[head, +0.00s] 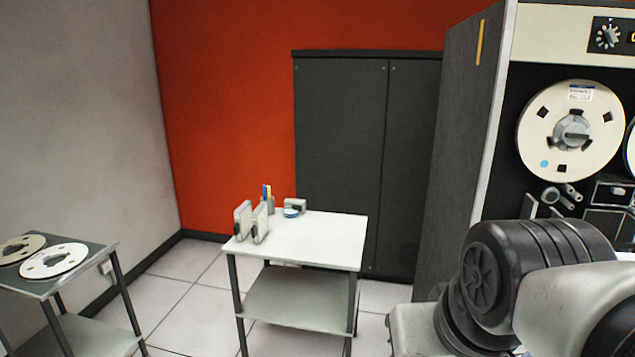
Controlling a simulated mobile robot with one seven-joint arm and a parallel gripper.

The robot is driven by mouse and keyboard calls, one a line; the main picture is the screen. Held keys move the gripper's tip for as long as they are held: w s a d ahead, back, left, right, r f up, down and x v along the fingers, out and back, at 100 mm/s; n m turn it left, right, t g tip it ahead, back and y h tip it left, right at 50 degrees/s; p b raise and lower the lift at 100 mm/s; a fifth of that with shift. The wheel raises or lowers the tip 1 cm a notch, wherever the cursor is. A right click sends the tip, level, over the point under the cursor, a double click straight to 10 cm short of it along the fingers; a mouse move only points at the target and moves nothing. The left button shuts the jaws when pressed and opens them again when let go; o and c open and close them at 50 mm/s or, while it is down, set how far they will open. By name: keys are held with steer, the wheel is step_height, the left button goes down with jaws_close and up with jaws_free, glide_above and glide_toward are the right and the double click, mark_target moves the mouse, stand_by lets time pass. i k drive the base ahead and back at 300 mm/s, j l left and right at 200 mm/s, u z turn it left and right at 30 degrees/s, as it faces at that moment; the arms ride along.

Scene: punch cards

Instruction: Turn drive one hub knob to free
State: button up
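A tall tape drive cabinet stands at the right of the head view, with a black front panel. A cream tape reel (548,128) is mounted upright on it, with a label near its top and a blue dot at lower left. A grey hub knob (571,134) sits at the reel's centre; I cannot read its setting. Part of a second reel (630,147) shows at the right edge. My arm fills the lower right, below the reel. My gripper is not in view.
A white two-shelf table (322,240) holds upright cases (243,220) and small items. A dark cabinet (345,150) stands behind it. A side table (100,254) at left holds two loose reels (55,260). Tiled floor between the tables is clear.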

mark_target(573, 134)
steer(key=z, duration=1.55)
steer(key=i+j+z, duration=0.4)
steer(key=j, duration=0.25)
steer(key=i+j+z, duration=0.25)
steer(key=k+j, duration=0.05)
steer(key=j, duration=0.05)
